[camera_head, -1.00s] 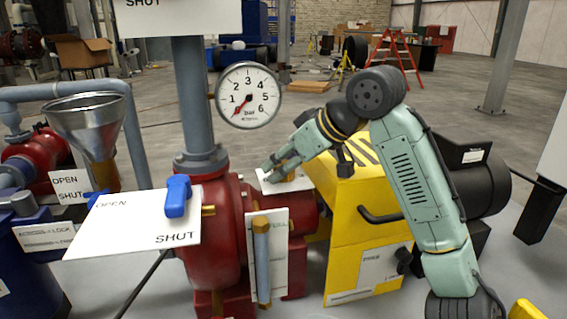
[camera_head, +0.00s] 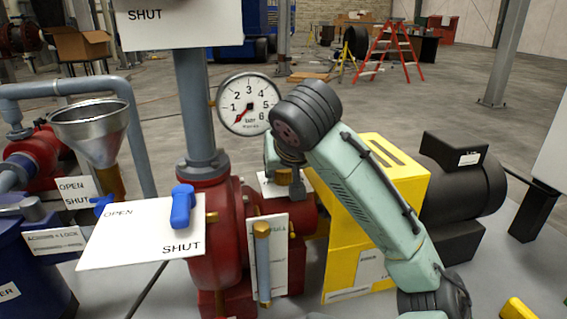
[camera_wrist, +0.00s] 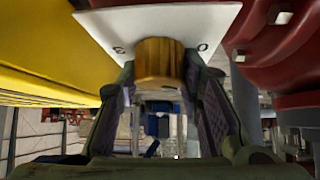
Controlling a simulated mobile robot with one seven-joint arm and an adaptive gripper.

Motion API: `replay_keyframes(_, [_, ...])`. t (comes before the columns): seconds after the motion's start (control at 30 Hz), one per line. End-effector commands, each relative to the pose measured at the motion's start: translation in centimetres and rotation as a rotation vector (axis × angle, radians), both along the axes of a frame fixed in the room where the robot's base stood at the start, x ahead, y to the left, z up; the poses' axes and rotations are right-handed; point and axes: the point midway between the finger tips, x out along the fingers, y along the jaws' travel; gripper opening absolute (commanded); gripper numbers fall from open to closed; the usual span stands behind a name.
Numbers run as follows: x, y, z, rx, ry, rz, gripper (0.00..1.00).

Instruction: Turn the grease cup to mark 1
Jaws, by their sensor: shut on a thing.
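The brass grease cup (camera_head: 284,176) sits on top of the red pump body, over a white plate (camera_head: 268,190). In the wrist view the cup (camera_wrist: 159,62) is a ribbed brass cylinder between my two fingers. My gripper (camera_wrist: 160,75) is shut on it, one finger on each side. The white plate (camera_wrist: 150,20) lies behind the cup, with a small mark on either side. My wrist partly hides the cup in the head view, and I cannot see any pointer.
A pressure gauge (camera_head: 248,103) stands behind my gripper, beside the grey vertical pipe (camera_head: 194,100). A yellow guard (camera_head: 375,225) is right of the pump, with a black motor (camera_head: 465,185) beyond. A blue handle (camera_head: 182,205) and white OPEN/SHUT plate (camera_head: 130,235) are in front left.

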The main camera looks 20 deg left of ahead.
Motion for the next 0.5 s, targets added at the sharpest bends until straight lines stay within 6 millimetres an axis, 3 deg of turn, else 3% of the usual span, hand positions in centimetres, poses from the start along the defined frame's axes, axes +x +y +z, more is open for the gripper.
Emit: replay_keyframes(0.5, [0.03, -0.09, -0.03, -0.003, 0.001, -0.053, 0.06])
